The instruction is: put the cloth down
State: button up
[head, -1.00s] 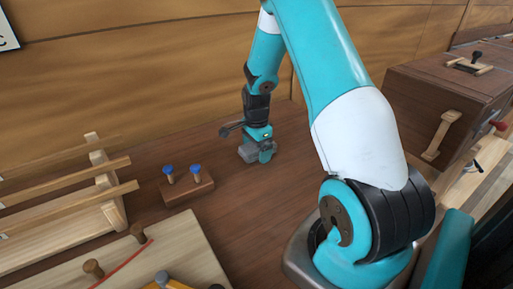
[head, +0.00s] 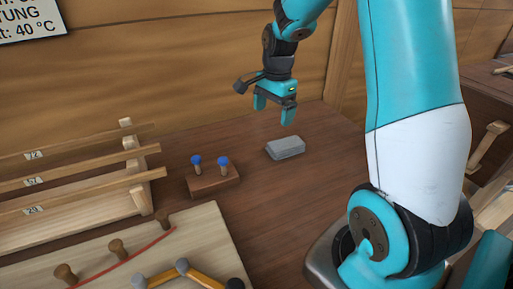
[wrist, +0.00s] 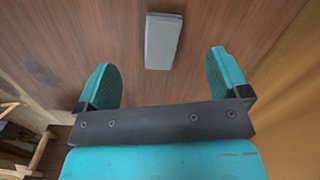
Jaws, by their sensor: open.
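The cloth looks like a grey folded block (head: 286,147) and lies flat on the brown bench top, to the right of the small wooden block with blue-topped pegs. It also shows in the wrist view (wrist: 163,41), beyond the fingertips. My gripper (head: 274,112) is open and empty above the cloth, clear of it.
The small wooden block (head: 213,183) holds two blue-topped pegs. A wooden rack (head: 137,180) with numbered strips stands at the left. A pale board (head: 205,233) with pegs and a folding rule lies in front. The bench around the cloth is clear.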

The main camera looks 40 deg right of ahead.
jog(key=s+a+r+n+y, duration=0.1)
jog(key=s+a+r+n, duration=0.2)
jog(key=a+n, duration=0.35)
jog(key=s+a+r+n, duration=0.2)
jog(key=a+n, duration=0.1)
jog(key=a, duration=0.6)
jog(key=s+a+r+n+y, duration=0.2)
jog(key=s+a+r+n, duration=0.1)
jog(key=s+a+n, duration=1)
jog(key=s+n, duration=0.2)
jog(key=s, duration=0.1)
jog(key=shift+s+y, duration=0.2)
jog(key=shift+y, duration=0.2)
jog(key=shift+d+r, duration=0.1)
